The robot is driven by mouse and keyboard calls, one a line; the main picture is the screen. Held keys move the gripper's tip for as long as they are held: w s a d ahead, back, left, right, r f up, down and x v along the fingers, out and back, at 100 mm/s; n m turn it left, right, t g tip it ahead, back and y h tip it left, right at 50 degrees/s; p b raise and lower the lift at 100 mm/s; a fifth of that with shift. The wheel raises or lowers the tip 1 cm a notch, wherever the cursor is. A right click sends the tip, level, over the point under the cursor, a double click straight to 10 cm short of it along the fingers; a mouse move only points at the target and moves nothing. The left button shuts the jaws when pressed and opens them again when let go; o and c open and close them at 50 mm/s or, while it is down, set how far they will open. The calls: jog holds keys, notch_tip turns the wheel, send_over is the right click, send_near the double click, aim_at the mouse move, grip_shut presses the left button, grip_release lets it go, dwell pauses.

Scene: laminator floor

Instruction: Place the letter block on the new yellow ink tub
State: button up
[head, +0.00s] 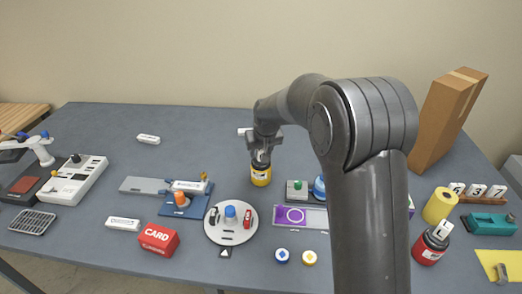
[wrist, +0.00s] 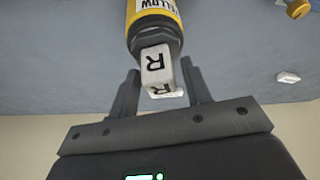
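The white letter block (wrist: 155,66), marked with a black R, is at the dark lid of the yellow ink tub (wrist: 157,13) in the wrist view. It appears to rest on the lid. In the head view the yellow tub (head: 261,175) stands upright near the middle of the table. My gripper (head: 261,150) is right above it and hides the block there. In the wrist view my gripper's fingers (wrist: 160,68) stand on both sides of the block, with narrow gaps showing, so it looks open around it.
A round white tray (head: 232,240) and a purple-and-white plate (head: 302,217) lie in front of the tub. A red ink tub (head: 429,247), a yellow roll (head: 439,205) and a tall cardboard box (head: 447,120) stand at the right. The table left of the tub's back is mostly clear.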

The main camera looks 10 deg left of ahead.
jog(key=shift+o, duration=0.3)
jog(key=shift+s+r, duration=0.1)
jog(key=shift+r, duration=0.4)
jog(key=v, duration=1.1)
jog(key=s+d+r+m, duration=0.1)
jog(key=s+d+r, duration=0.4)
jog(key=s+d, duration=0.3)
jog(key=s+d+m, duration=0.1)
jog(key=s+d, duration=0.3)
jog(key=s, duration=0.4)
jog(key=s+d+f+m+t+h, duration=0.1)
jog(key=s+d, duration=0.4)
jog(key=s, duration=0.4)
jog(key=s+d+f+m, duration=0.1)
jog(key=s+d, duration=0.3)
jog(key=s, duration=0.5)
jog(key=shift+d+m+h, duration=0.15)
jog(key=shift+m+h, duration=0.15)
jog(key=shift+h, duration=0.1)
